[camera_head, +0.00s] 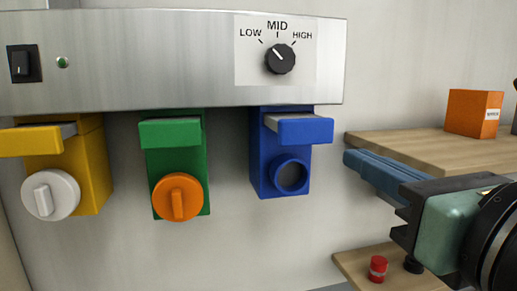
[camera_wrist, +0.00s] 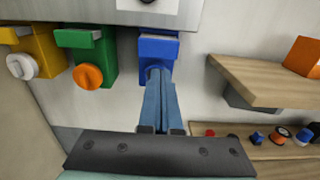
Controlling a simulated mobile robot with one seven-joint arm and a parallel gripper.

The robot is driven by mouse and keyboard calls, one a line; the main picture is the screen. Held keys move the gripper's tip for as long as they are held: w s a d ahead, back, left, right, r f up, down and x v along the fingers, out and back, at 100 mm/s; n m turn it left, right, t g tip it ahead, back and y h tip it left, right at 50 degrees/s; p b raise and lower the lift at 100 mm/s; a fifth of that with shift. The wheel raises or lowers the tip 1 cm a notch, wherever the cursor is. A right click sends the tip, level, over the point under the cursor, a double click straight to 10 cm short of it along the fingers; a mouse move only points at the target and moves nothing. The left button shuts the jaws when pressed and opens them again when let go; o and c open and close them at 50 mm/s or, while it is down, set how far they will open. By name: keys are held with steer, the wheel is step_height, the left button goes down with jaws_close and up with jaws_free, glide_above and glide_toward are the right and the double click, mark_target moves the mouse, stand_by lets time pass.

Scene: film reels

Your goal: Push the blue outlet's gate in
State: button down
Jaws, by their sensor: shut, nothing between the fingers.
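The blue outlet (camera_head: 262,172) hangs under the metal panel, with a round dark opening at its lower front. Its blue gate (camera_head: 305,130) sticks out at the top, with a grey plate edge showing behind the handle. In the wrist view the gate (camera_wrist: 158,48) is above my fingertips. My gripper (camera_head: 350,160) is shut and empty, to the right of the blue outlet and a little lower than the gate in the head view. In the wrist view my gripper (camera_wrist: 158,72) hides the outlet's lower front. I cannot tell how far the fingertips are from it.
The green outlet (camera_head: 193,152) with an orange cap and the yellow outlet (camera_head: 90,165) with a white cap are to the left. A wooden shelf (camera_head: 420,148) with an orange box (camera_head: 472,112) is at right. A lower shelf (camera_wrist: 262,148) holds several small things.

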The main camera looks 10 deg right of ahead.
mark_target(309, 135)
steer(key=w, duration=0.6)
steer(key=w+p, duration=0.1)
steer(key=w, duration=0.1)
steer(key=shift+w+a+r, duration=0.1)
steer(key=shift+w+a, duration=0.15)
steer(key=shift+w, duration=0.15)
steer(key=shift+w+p, duration=0.3)
steer(key=shift+w, duration=0.4)
steer(key=shift+w+a, duration=0.1)
steer(key=shift+w, duration=1.5)
steer(key=shift+s, duration=0.1)
